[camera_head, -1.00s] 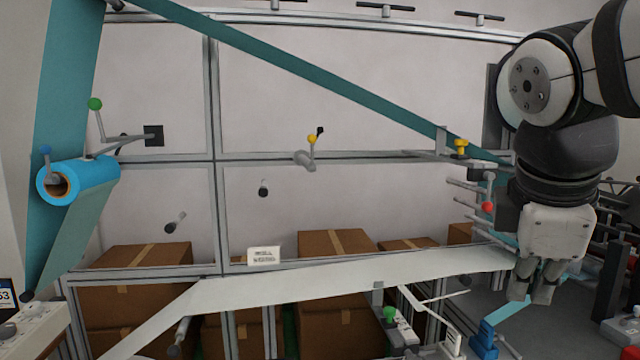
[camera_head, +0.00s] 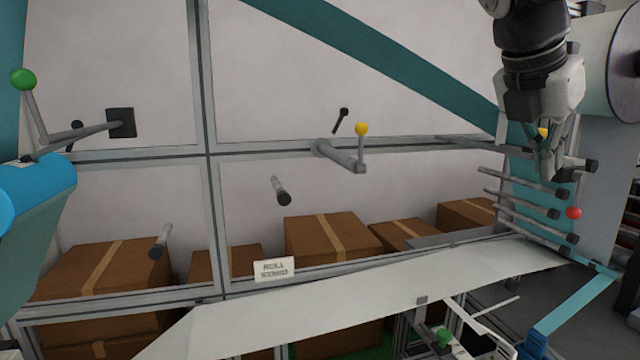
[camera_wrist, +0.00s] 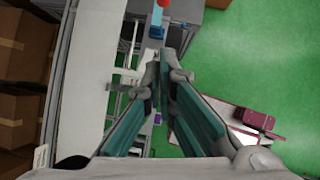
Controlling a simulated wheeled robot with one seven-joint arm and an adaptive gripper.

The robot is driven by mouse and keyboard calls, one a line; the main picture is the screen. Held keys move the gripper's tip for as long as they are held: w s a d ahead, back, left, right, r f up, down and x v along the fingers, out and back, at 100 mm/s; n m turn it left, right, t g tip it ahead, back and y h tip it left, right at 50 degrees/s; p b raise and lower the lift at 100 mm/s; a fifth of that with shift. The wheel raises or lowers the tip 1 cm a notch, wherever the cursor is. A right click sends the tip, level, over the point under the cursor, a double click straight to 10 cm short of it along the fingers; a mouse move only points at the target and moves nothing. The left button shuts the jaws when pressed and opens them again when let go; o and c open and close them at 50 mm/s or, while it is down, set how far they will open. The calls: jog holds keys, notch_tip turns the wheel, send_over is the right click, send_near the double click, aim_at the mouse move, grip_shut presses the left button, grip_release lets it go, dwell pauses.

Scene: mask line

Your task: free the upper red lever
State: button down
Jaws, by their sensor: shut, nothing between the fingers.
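The red lever, with a red ball knob (camera_head: 573,212), hangs from the bar end at the right of the frame in the head view. Its stem is thin and points down, and part of it is hard to make out. My gripper (camera_head: 550,177) is just above and left of the red knob, fingers pointing down, in front of the bar. I see no contact with the knob. In the wrist view the two fingers (camera_wrist: 160,75) come together with nothing held. A red spot at the top edge there may be the knob. A yellow knob (camera_head: 541,133) is partly hidden behind my gripper.
Several grey rollers (camera_head: 530,205) stick out beside the fingers. A teal web (camera_head: 400,60) runs down behind my gripper, and a large roll (camera_head: 610,70) stands at right. A white web (camera_head: 380,285) crosses below. Another yellow-knobbed lever (camera_head: 361,130) is at centre.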

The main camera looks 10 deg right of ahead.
jog(key=shift+f, duration=0.1)
jog(key=d+r+x, duration=0.1)
jog(key=d+x, duration=0.1)
jog(key=x, duration=1)
jog(key=shift+w+d, duration=0.3)
jog(key=shift+w, duration=0.05)
